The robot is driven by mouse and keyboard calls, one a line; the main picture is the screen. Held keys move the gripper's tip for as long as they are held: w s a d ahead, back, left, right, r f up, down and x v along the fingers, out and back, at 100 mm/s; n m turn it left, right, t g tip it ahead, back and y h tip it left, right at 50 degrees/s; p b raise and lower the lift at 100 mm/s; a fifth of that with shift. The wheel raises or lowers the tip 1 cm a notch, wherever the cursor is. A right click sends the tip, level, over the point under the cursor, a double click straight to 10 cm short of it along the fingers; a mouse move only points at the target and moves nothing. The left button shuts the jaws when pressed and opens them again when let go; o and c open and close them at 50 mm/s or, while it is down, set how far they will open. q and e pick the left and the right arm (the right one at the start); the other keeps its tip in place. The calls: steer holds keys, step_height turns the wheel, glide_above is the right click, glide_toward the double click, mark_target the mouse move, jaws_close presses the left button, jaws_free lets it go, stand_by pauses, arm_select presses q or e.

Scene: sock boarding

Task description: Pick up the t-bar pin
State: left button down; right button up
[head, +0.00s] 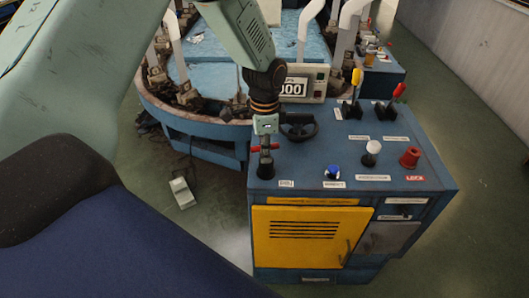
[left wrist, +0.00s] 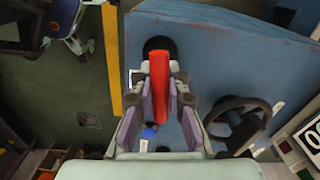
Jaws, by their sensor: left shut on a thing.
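The t-bar pin (head: 274,147) has a red bar and stands at the left edge of the blue console top, over a round black base (head: 265,168). My left gripper (head: 265,135) reaches down onto it from above. In the left wrist view the red t-bar pin (left wrist: 158,80) lies between the two purple-padded fingers of my left gripper (left wrist: 158,100), which is shut on it. The black base (left wrist: 159,46) shows just beyond the bar. I cannot tell whether the pin is clear of the base. My right gripper is not in view.
The blue console (head: 345,160) also carries a black handwheel (head: 299,127) close to the gripper, a blue button (head: 332,172), a white knob (head: 373,148), a red knob (head: 410,157) and two levers. A number display (head: 305,84) stands behind. A grey pedal (head: 182,192) lies on the floor.

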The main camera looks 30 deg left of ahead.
arm_select(q)
steer(key=shift+w+d, duration=0.2)
steer(key=shift+d, duration=0.15)
steer(key=shift+s+a, duration=0.1)
steer(key=shift+a, duration=0.2)
step_height(320, 180, up, 10)
steer(key=shift+d+f+p, duration=0.1)
steer(key=shift+f+p, duration=0.05)
steer(key=shift+p, duration=0.45)
steer(key=shift+r, duration=0.25)
steer(key=shift+d+r+p, duration=0.1)
steer(key=shift+r+p, duration=0.25)
steer(key=shift+p, duration=0.15)
step_height(320, 180, up, 6)
steer(key=p, duration=0.7)
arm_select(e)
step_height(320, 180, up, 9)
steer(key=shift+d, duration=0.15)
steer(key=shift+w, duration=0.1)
